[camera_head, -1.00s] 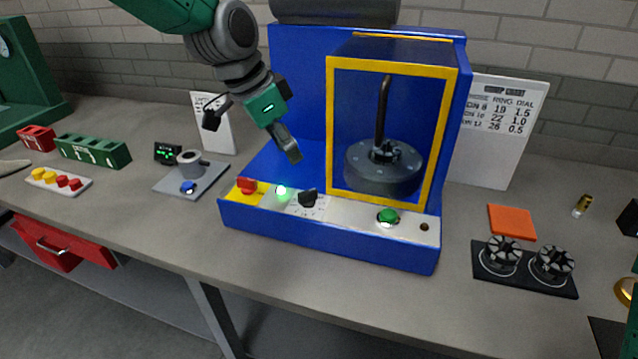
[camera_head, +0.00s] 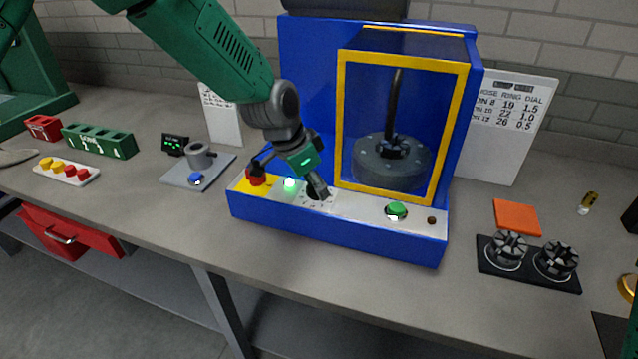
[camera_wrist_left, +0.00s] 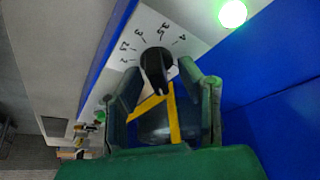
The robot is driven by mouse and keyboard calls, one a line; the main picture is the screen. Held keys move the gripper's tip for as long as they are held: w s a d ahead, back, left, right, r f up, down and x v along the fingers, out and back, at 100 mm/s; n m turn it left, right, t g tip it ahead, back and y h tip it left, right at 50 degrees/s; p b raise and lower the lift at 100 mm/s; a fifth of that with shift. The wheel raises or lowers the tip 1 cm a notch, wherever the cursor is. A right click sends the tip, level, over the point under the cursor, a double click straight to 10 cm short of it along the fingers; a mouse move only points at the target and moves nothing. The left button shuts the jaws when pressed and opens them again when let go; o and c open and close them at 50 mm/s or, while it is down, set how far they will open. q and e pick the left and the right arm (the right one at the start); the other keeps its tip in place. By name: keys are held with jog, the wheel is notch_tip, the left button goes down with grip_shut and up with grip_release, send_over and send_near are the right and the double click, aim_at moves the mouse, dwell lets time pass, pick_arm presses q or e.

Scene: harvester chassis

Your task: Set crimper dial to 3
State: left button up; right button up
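The blue crimper (camera_head: 340,225) stands on the bench. Its black dial knob (camera_wrist_left: 155,68) sits on a white plate with printed numbers, among them 2, 3, 3.5 and 4, in the left wrist view. My left gripper (camera_head: 318,190) is at the dial, pointing down at the crimper's front ledge, and largely hides the knob in the head view. In the left wrist view my left gripper (camera_wrist_left: 162,82) is open, its two fingers apart with the knob between or just beyond their tips. Contact and the knob's exact setting cannot be told. My right gripper is not in view.
A red knob (camera_head: 256,177), a lit green lamp (camera_head: 290,184) and a green button (camera_head: 396,210) lie along the same ledge. The yellow-framed guard (camera_head: 400,194) rises behind. A chart (camera_head: 505,130) stands at right; two dies (camera_head: 556,259) sit on a black base.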

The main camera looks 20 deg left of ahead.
pick_arm(q)
jog(key=shift+a, duration=0.4)
jog(key=c, duration=0.5)
jog(key=shift+s+r, duration=0.1)
grip_shut()
jog(key=shift+d, duration=0.45)
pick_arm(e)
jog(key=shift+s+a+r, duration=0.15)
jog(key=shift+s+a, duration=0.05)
pick_arm(q)
jog(key=shift+a, duration=0.2)
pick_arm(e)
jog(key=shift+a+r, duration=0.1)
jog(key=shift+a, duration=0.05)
pick_arm(q)
jog(key=shift+r+m, duration=0.1)
jog(key=shift+m, duration=0.2)
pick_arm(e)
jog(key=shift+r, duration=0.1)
